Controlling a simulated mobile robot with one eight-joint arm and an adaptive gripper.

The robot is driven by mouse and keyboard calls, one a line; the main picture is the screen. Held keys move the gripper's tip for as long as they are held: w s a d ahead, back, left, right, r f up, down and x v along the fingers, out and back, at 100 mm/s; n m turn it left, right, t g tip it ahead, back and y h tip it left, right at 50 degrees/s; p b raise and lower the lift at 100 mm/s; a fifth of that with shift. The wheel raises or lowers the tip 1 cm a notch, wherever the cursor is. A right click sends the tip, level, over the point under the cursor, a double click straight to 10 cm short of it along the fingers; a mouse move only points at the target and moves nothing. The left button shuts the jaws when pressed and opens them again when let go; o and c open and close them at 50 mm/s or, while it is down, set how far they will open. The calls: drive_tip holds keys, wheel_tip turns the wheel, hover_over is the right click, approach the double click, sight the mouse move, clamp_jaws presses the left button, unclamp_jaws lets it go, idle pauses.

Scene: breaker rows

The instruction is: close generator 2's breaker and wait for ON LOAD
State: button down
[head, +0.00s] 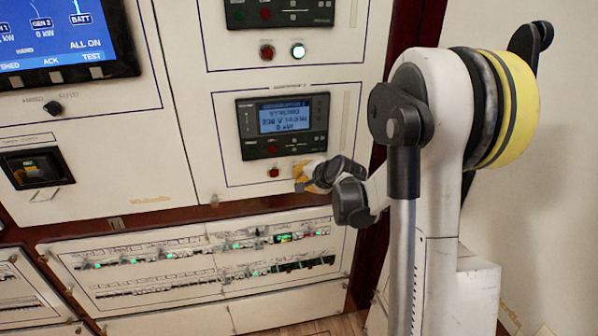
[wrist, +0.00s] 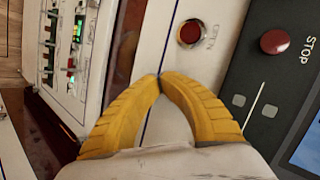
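Generator 2's panel (head: 232,178) carries a controller (head: 284,143) with a lit blue screen; its text is too blurred to read surely. Below the controller is a red button (head: 274,172), labelled OPEN in the wrist view (wrist: 190,33). My gripper (wrist: 160,76) is shut and empty, its yellow fingertips meeting. In the head view my gripper (head: 298,174) is in front of the panel, right of the red button. No close button shows there; my fingers cover that area. I cannot tell whether the tips touch the panel.
Breaker rows (head: 205,262) with green lights lie below. A display (head: 62,38) at upper left reads ALL ON. A red STOP button (wrist: 275,42) is close right of my fingers.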

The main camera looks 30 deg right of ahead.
drive_tip(key=shift+s+a, duration=0.2)
drive_tip(key=shift+s, duration=0.55)
drive_tip(key=s, duration=0.2)
drive_tip(key=s+a, duration=0.1)
drive_tip(key=s, duration=0.1)
drive_tip(key=shift+s+a, duration=0.2)
drive_tip(key=shift+s, duration=0.2)
idle(0.4)
drive_tip(key=s+a+r+n+g, duration=0.1)
drive_tip(key=s+a+r+n, duration=0.3)
drive_tip(key=a, duration=0.3)
drive_tip(key=s+a+r+n+g, duration=0.1)
drive_tip(key=s+a+n, duration=0.4)
drive_tip(key=s, duration=0.5)
drive_tip(key=s+a+r+n+g, duration=0.1)
drive_tip(key=s+a+n, duration=0.4)
drive_tip(key=s, duration=0.6)
drive_tip(key=shift+s+a+r+n+g, duration=0.2)
drive_tip(key=shift+a+n+g, duration=0.1)
drive_tip(key=shift+g, duration=0.3)
drive_tip(key=shift+w, duration=0.1)
